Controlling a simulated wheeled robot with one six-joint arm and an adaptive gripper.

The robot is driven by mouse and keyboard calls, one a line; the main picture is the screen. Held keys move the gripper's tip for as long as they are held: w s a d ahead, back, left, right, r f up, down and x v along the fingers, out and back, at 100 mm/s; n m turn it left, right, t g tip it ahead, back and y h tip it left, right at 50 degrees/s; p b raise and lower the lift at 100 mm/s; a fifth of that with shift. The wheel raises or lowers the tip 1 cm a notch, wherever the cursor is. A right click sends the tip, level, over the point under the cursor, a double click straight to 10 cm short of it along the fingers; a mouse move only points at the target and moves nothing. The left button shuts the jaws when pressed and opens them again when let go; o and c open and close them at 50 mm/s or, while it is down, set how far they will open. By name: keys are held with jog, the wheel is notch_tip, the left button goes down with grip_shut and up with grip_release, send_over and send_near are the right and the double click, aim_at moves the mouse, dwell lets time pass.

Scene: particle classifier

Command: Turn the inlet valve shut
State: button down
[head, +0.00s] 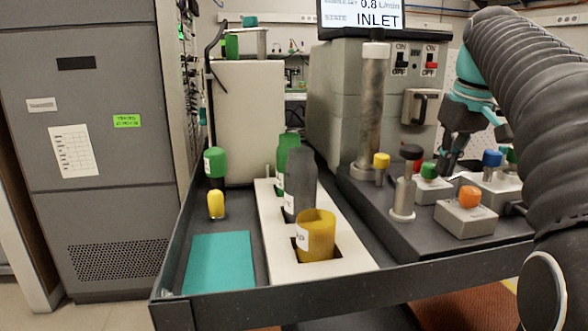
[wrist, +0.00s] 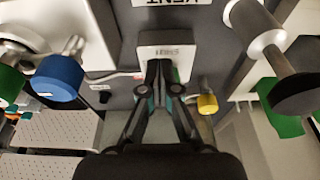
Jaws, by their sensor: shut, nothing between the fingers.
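My gripper (head: 449,164) is shut and empty, pointing down just above a small grey box with a green button (head: 428,171). In the wrist view my fingertips (wrist: 160,72) cover part of a labelled pale box (wrist: 165,42), and I cannot tell if they touch it. A blue-ended metal handle (head: 492,158) stands to the right in the head view; it shows at the left in the wrist view (wrist: 57,78). A yellow-ended handle (head: 381,160) stands beside the tall metal column. No label I can read marks which handle is the inlet valve. The screen (head: 362,14) reads INLET, 0.8 L/min.
The tall metal column (head: 371,105) rises to the left. A white rack (head: 338,266) holds bottles and a yellow cup (head: 316,236). A teal mat (head: 219,262) lies clear at the left.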

jog(key=shift+s+a+p, duration=0.15)
jog(key=shift+a+p, duration=0.4)
jog(key=shift+p, duration=0.4)
jog(key=shift+s, duration=0.4)
notch_tip(320, 180, up, 6)
jog(key=p, duration=0.1)
jog(key=shift+p, duration=0.35)
